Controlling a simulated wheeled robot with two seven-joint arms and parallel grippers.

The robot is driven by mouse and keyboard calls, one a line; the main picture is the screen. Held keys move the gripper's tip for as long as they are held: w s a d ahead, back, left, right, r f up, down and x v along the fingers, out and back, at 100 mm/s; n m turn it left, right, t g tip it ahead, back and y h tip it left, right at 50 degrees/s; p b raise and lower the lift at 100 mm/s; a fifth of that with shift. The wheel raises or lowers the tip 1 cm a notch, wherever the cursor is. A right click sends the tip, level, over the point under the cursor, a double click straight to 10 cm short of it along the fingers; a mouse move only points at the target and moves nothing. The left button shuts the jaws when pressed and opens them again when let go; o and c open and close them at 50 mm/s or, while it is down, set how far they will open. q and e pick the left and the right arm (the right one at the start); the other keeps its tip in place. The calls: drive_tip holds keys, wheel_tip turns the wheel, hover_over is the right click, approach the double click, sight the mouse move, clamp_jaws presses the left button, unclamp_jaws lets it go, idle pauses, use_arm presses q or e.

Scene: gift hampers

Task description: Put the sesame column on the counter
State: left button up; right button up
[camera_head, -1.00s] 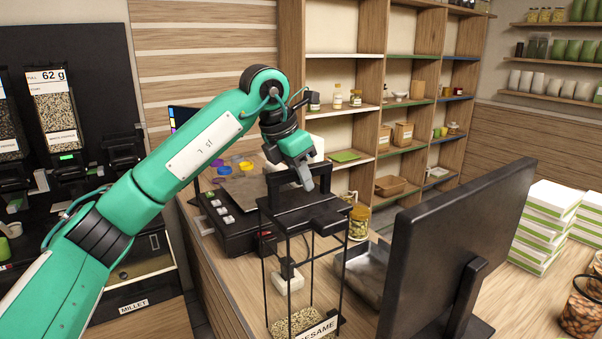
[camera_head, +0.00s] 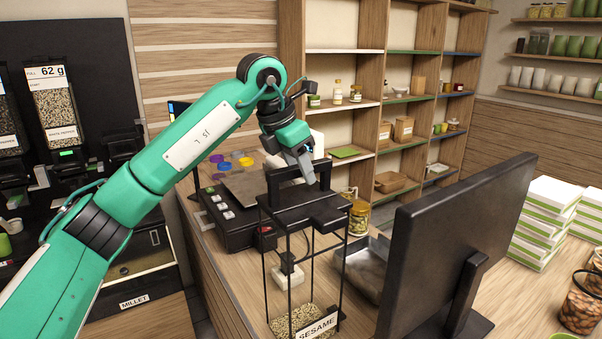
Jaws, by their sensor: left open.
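The sesame column (camera_head: 305,222) is a tall clear case with a black frame, a black top with a handle, pale seeds at the bottom and a SESAME label. It stands upright at the counter (camera_head: 352,322); its foot is cut off by the lower picture edge. My left gripper (camera_head: 304,172) points down at the handle on its top. The jaws are open, and I cannot tell whether the handle lies between them. My right gripper is not in view.
A black monitor (camera_head: 455,245) stands close to the right of the column. A black register (camera_head: 225,222), a metal tray (camera_head: 365,268) and a jar (camera_head: 359,218) are behind it. White-green boxes (camera_head: 545,215) are stacked at right. Dispensers (camera_head: 56,115) line the left wall.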

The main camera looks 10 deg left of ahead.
use_arm(q)
drive_tip(key=b+v, duration=0.2)
drive_tip(key=v, duration=0.7)
drive_tip(key=shift+s+a+r, duration=0.1)
drive_tip(key=shift+s+r, duration=0.05)
drive_tip(key=shift+r, duration=0.05)
drive_tip(key=shift+s+a+r, duration=0.2)
drive_tip(key=shift+r, duration=0.45)
